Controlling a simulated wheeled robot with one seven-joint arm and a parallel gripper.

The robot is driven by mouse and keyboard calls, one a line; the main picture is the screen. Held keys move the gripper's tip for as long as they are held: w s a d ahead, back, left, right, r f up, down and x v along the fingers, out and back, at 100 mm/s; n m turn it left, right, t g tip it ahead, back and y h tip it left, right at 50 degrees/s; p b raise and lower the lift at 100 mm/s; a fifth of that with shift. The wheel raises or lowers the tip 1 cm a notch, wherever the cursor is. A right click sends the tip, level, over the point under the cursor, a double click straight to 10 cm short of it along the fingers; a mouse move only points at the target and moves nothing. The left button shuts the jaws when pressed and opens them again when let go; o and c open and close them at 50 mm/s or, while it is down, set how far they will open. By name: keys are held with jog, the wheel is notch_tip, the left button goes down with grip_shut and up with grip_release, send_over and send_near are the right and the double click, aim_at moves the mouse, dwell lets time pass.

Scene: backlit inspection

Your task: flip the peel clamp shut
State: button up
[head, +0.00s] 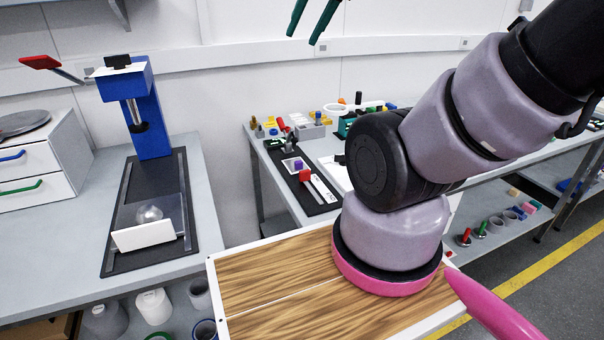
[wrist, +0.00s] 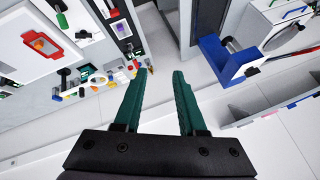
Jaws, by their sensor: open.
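I cannot tell for certain which part is the peel clamp. The likeliest is a small red-handled lever clamp (head: 283,127) at the far end of a black plate (head: 323,207) on the middle bench in the head view. Its handle appears raised, but it is too small to be sure. A purple block (head: 298,164) and a red-ended white strip (head: 320,188) lie on that plate. My gripper (head: 302,39) is high at the top edge of the head view, far above the bench. In the wrist view my gripper (wrist: 158,75) shows two teal fingers apart, with nothing between them.
Several small parts crowd the middle bench's back. White drawers (head: 38,160) stand far left.

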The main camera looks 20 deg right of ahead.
jog(key=shift+w, duration=0.15)
grip_shut()
jog(key=w+d+f+m+g+y, duration=0.1)
jog(key=w+d+f+m, duration=0.1)
jog(key=w, duration=0.7)
jog(key=w+d+f+m+g+y, duration=0.1)
jog(key=w+d+f+m, duration=0.15)
jog(key=w, duration=0.55)
jog(key=w+d+f+m+g+y, duration=0.1)
jog(key=w+f+m+y, duration=0.15)
jog(key=w, duration=0.65)
jog(key=w+d+f+m, duration=0.1)
jog(key=w+d+f, duration=0.3)
jog(key=f, duration=0.4)
jog(key=w+d+f+m+y, duration=0.1)
jog(key=w+d+f+m, duration=0.1)
jog(key=w+d+f, duration=0.2)
jog(key=w+d+f+m, duration=0.1)
jog(key=w+d+f, duration=0.3)
jog(key=f, duration=0.7)
jog(key=shift+w+f+m+y, duration=0.35)
jog(key=shift+w+m, duration=0.05)
jog(key=shift+w, duration=0.7)
